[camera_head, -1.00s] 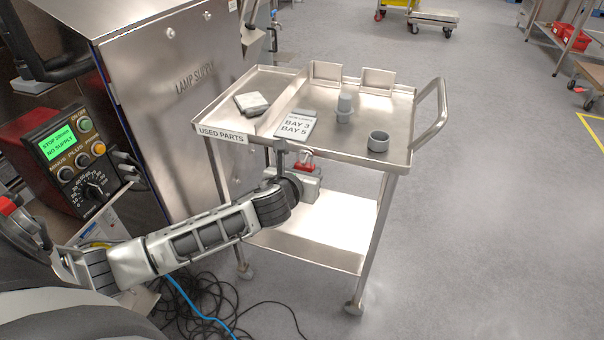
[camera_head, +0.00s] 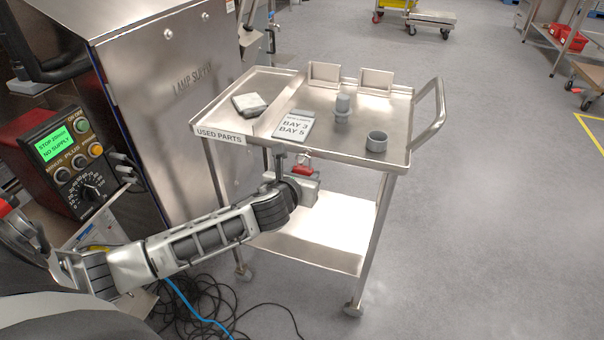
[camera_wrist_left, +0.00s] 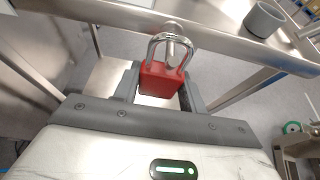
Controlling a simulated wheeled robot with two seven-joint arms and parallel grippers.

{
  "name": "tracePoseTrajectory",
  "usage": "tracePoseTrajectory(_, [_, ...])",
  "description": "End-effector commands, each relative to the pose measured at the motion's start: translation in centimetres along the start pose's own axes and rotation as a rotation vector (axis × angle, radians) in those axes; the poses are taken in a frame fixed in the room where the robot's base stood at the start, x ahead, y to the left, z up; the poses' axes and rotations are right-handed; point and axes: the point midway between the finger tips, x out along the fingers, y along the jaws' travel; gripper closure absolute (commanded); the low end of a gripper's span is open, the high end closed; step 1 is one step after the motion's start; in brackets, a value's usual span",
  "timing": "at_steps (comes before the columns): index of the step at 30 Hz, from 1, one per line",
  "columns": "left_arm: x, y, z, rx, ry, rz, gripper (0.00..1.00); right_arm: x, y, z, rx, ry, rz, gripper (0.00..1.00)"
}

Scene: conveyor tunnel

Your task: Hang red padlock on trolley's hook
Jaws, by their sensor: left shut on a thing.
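The red padlock (camera_wrist_left: 160,80) is upright between the fingers of my left gripper (camera_wrist_left: 165,88), which is shut on its body. Its silver shackle points up towards the metal hook (camera_wrist_left: 172,29) under the trolley's front rim. In the left wrist view the shackle loop surrounds the hook's end; I cannot tell whether it rests on the hook. In the head view the padlock (camera_head: 302,170) and my left gripper (camera_head: 299,183) are just below the upper tray of the trolley (camera_head: 350,158). The hook is too small to make out there. My right gripper is not in view.
The lamp supply cabinet (camera_head: 180,100) stands close on the left. Cables (camera_head: 205,305) lie on the floor below my arm. The floor right of the trolley is clear.

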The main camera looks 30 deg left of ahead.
Motion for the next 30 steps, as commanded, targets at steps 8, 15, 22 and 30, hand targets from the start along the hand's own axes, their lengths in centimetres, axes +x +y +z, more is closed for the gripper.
tracePoseTrajectory(8, [0.2, 0.0, -0.6, 0.000, 0.000, 0.000, 1.00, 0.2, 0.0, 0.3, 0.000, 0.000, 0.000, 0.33])
tracePoseTrajectory(15, [0.2, 0.0, -0.6, -0.001, 0.001, 0.000, 0.45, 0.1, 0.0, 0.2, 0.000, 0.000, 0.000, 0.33])
tracePoseTrajectory(22, [0.2, 0.0, -0.6, 0.000, 0.001, 0.000, 0.33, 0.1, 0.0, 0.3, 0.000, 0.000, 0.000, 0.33])
tracePoseTrajectory(30, [0.2, 0.0, -0.6, 0.000, 0.002, 0.000, 0.33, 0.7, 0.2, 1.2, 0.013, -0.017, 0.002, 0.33])
